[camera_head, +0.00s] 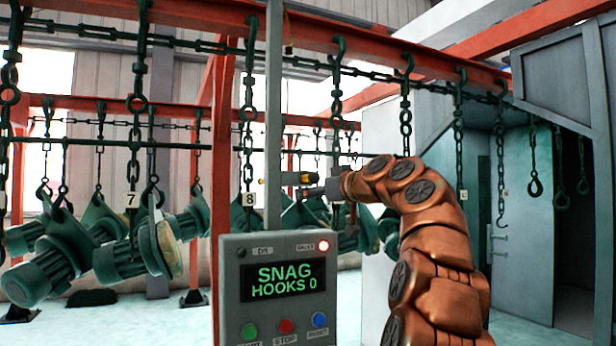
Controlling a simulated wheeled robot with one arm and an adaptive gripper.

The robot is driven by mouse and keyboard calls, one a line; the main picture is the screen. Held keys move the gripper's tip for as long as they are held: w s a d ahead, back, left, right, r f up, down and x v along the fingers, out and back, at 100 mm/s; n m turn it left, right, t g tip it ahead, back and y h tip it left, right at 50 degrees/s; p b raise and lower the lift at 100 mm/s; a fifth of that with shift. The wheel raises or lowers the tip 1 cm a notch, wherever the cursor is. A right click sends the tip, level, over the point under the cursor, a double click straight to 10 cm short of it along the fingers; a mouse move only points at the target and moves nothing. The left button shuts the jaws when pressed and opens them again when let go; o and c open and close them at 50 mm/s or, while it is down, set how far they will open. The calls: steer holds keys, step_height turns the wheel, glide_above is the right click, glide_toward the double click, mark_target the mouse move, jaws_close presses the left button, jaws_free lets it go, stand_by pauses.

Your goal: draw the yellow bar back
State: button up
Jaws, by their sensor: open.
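A small yellow end shows left of the post, and the post hides the part between. My gripper (312,190) is open, small in view and pointing left. It is right beside the bar, a little below and to its right. I cannot tell whether the fingers touch the bar or lie around it.
A control box (279,290) reading "SNAG HOOKS 0" stands in front, its red fault lamp lit. A grey post (273,110) rises behind it. Chains with hooks hang from red rails (390,55). Green motor-like parts (60,260) hang at left.

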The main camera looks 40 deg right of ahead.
mark_target(318, 176)
steer(key=s+d+r+t+h, duration=0.1)
steer(key=s+d+r+h, duration=0.1)
steer(key=d+r, duration=0.25)
steer(key=w+p, duration=0.1)
steer(key=w, duration=0.1)
steer(key=w+p, duration=0.1)
steer(key=w, duration=0.1)
steer(key=w+d+p, duration=0.1)
steer(key=w, duration=0.1)
steer(key=shift+w+f, duration=0.15)
steer(key=shift+f, duration=0.1)
steer(key=shift+w+f+p, duration=0.1)
steer(key=shift+w+p, duration=0.3)
steer(key=shift+w, duration=0.15)
steer(key=shift+c, duration=0.4)
jaws_close()
